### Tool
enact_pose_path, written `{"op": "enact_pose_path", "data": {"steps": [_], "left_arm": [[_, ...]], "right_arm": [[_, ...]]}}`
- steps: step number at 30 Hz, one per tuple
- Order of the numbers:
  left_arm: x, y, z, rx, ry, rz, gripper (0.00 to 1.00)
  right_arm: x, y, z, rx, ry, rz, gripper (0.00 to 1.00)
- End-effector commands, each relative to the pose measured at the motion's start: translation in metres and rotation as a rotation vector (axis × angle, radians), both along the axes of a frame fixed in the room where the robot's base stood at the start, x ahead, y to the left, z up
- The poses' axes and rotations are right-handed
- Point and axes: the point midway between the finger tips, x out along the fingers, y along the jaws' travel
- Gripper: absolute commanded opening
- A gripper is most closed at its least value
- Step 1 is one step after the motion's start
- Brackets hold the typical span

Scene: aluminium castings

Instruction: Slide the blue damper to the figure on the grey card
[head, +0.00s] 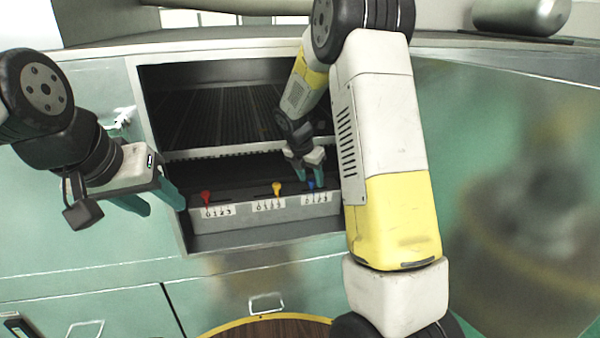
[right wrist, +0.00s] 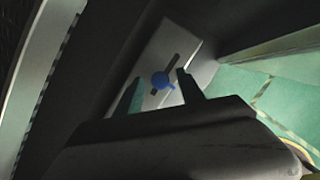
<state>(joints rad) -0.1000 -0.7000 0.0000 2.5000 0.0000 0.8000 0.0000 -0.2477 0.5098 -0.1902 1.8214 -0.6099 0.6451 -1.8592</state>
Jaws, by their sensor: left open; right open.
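The blue damper (head: 311,184) is a small knob on a slotted bar at the front of the recess, above a white number scale (head: 316,198). In the right wrist view the blue damper (right wrist: 162,81) sits in a dark slot. My right gripper (head: 307,177) is open, with its fingertips at the blue damper; in the right wrist view its fingers (right wrist: 158,90) stand on either side of the knob, without visible grip. My left gripper (head: 160,203) is open and empty, left of the recess. I cannot make out a grey card or its figure.
A red knob (head: 206,198) and a yellow knob (head: 277,188) stand on the same bar (head: 240,210), each above a number scale. Dark grates (head: 215,115) lie inside the recess behind. Green cabinet panels surround it. A metal cylinder (head: 520,15) rests on top at the right.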

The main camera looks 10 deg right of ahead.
Motion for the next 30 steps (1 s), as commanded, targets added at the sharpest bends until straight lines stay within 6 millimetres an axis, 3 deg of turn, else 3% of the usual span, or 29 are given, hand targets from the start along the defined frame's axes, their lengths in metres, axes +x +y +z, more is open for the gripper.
{"op": "enact_pose_path", "data": {"steps": [3, 10, 30], "left_arm": [[0.0, 0.0, 0.0, 0.0, 0.0, 0.0, 0.46], [0.0, 0.0, 0.0, 0.0, 0.0, 0.0, 0.46], [0.0, 0.0, 0.0, 0.0, 0.0, 0.0, 0.46]], "right_arm": [[0.0, 0.0, 0.0002, 0.0, 0.0, 0.0, 0.46], [-0.0001, 0.0001, 0.0003, 0.0, 0.0, 0.0, 0.01], [-0.0002, 0.0003, 0.0005, 0.0, 0.0, 0.0, 0.0]]}}
